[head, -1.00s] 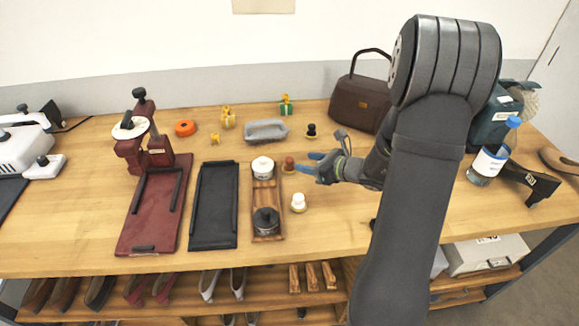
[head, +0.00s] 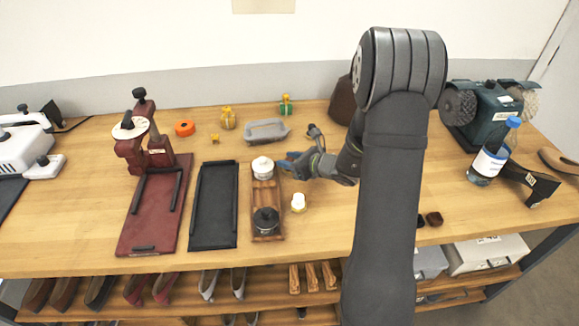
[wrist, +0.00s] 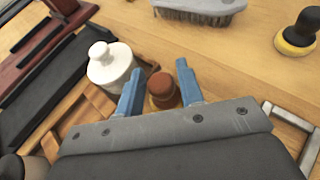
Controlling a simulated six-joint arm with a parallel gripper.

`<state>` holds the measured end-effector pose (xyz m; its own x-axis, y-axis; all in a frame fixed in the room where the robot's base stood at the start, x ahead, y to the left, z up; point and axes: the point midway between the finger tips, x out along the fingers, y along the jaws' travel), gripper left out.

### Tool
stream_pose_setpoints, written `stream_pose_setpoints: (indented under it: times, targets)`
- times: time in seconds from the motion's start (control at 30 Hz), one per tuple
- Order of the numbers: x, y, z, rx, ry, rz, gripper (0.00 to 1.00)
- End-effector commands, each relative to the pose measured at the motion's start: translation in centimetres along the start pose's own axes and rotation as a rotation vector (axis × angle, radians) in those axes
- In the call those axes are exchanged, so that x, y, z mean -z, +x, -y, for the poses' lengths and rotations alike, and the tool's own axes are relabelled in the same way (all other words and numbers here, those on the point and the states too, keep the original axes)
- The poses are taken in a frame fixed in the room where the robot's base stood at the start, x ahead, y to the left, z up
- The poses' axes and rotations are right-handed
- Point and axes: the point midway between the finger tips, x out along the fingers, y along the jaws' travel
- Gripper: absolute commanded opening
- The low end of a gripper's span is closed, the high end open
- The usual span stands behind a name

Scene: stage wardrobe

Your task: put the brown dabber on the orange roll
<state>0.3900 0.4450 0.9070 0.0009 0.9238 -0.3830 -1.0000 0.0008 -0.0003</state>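The brown dabber (wrist: 162,87) stands upright on the table in the wrist view, its rounded brown top between my fingers and its lower part partly hidden. In the head view my gripper hides it. My gripper (wrist: 159,68) is open, with one blue finger on each side of the dabber and a visible gap at each side. In the head view my gripper (head: 284,163) is low over the table, just right of the wooden tray. The orange roll (head: 185,128) lies flat at the back left of the table, well away from my gripper.
A white lidded jar (wrist: 112,66) stands close beside my left finger, on the wooden tray (head: 268,193). A white dabber (head: 298,203) stands in front of my gripper. A grey brush (head: 267,130) and a black dabber (wrist: 297,36) are behind. A small yellow item (head: 215,138) sits near the roll.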

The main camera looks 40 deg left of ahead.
Motion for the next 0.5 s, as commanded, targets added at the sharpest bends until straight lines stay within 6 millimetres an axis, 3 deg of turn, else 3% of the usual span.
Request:
stream_pose_setpoints:
  times: [0.03,0.13,0.2,0.5]
  targets:
    - [0.00,-0.02,0.00,0.000,0.000,0.000,0.24]
    - [0.01,-0.03,0.00,0.000,0.000,0.000,0.04]
    - [0.00,-0.03,0.01,0.000,0.000,0.000,0.00]
    - [-0.22,-0.12,0.01,0.000,0.000,0.000,0.00]
